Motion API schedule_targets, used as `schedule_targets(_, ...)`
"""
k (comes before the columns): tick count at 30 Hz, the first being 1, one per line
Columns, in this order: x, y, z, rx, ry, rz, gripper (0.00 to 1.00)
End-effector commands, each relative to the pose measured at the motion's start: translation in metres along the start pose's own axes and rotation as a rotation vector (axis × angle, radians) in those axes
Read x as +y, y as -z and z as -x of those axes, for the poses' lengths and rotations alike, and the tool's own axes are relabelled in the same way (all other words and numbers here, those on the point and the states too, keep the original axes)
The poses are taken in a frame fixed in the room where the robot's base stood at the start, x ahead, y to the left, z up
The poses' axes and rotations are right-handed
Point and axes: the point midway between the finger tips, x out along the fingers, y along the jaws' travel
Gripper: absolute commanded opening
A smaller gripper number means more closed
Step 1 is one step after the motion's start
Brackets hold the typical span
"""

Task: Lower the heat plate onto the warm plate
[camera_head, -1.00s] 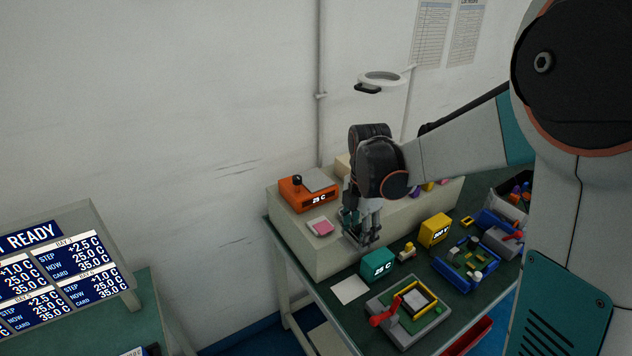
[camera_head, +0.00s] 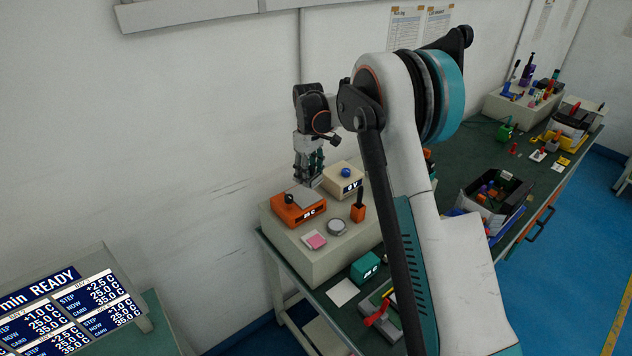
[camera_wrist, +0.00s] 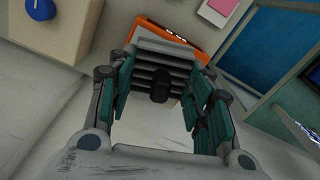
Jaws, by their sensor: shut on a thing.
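The warm plate appears to be the orange unit (camera_head: 299,210) with a grey top plate, a black knob and a front display, on the raised cream bench block. In the wrist view its orange side (camera_wrist: 193,38) shows beyond the fingers. My gripper (camera_head: 309,180) points down just behind the orange unit, its tips at about the rear of the grey top. In the wrist view my gripper (camera_wrist: 160,95) is shut on a grey ribbed block with a black knob, apparently the heat plate (camera_wrist: 165,62). Contact between this block and the orange unit cannot be told.
A cream box with a blue knob (camera_head: 346,173) stands close right of my gripper. A pink pad (camera_head: 315,240), a grey round disc (camera_head: 337,227) and an upright orange-and-black tool (camera_head: 358,206) are in front. The wall is close behind. A teal box (camera_head: 365,267) stands lower.

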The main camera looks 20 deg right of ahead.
Motion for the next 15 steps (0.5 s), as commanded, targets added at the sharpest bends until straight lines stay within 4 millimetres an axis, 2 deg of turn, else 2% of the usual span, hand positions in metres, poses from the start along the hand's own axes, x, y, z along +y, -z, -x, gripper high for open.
schedule_targets(1,0.006,0.007,0.009,0.000,0.000,-0.058,0.18)
schedule_targets(6,0.017,0.022,0.012,0.000,0.000,-0.211,0.18)
schedule_targets(15,0.021,0.027,0.006,0.000,0.000,-0.266,0.18)
